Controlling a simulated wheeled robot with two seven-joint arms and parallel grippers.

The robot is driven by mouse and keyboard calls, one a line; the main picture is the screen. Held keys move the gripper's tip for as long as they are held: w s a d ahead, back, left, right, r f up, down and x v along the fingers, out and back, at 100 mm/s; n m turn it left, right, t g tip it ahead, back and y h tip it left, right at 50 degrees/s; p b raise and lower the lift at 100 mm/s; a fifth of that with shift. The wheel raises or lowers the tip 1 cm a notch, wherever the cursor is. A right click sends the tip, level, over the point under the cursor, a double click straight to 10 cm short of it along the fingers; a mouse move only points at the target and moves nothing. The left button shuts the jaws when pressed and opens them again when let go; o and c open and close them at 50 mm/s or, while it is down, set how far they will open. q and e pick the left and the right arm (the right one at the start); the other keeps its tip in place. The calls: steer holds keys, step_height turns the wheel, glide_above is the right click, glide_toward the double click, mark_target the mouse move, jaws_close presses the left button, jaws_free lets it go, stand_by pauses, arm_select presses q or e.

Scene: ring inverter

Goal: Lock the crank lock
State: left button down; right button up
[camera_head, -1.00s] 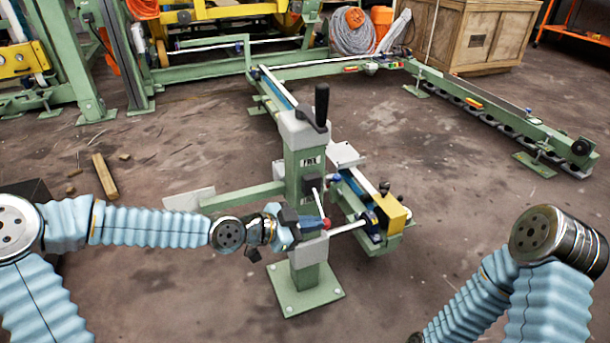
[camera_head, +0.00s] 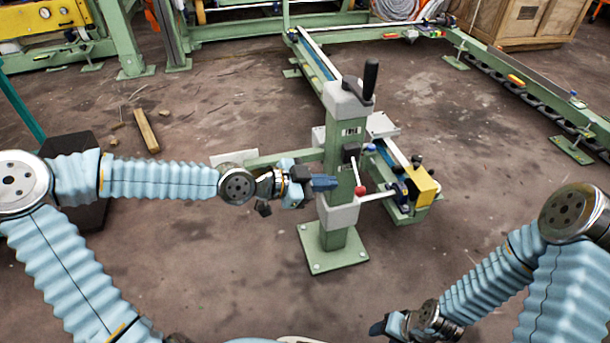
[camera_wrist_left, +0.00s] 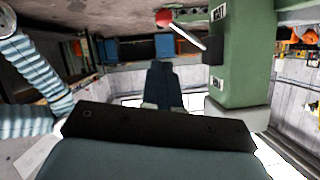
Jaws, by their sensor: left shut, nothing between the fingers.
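A green post (camera_head: 340,215) on a square foot plate carries a black crank handle (camera_head: 370,78) on its grey top. A lock lever with a red ball knob (camera_head: 359,190) hangs down from a black block (camera_head: 351,152) on the post. In the left wrist view the red knob (camera_wrist_left: 163,18) and its lever show at the top, beyond the fingers. My left gripper (camera_head: 325,183) is shut and empty, just left of the post and apart from the knob; its fingers (camera_wrist_left: 162,85) also show in the left wrist view. My right gripper (camera_head: 378,328) is low at the bottom edge; its jaws are unclear.
A grey bracket and rod stand out from the post below the knob, towards a yellow block (camera_head: 420,187). Green rail frames (camera_head: 315,60) run behind. A wooden crate (camera_head: 530,22) stands at the back right. The floor left of the foot plate is clear.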

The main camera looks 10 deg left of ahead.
arm_select(q)
steer(key=shift+p+v, duration=0.75)
steer(key=shift+v, duration=1.5)
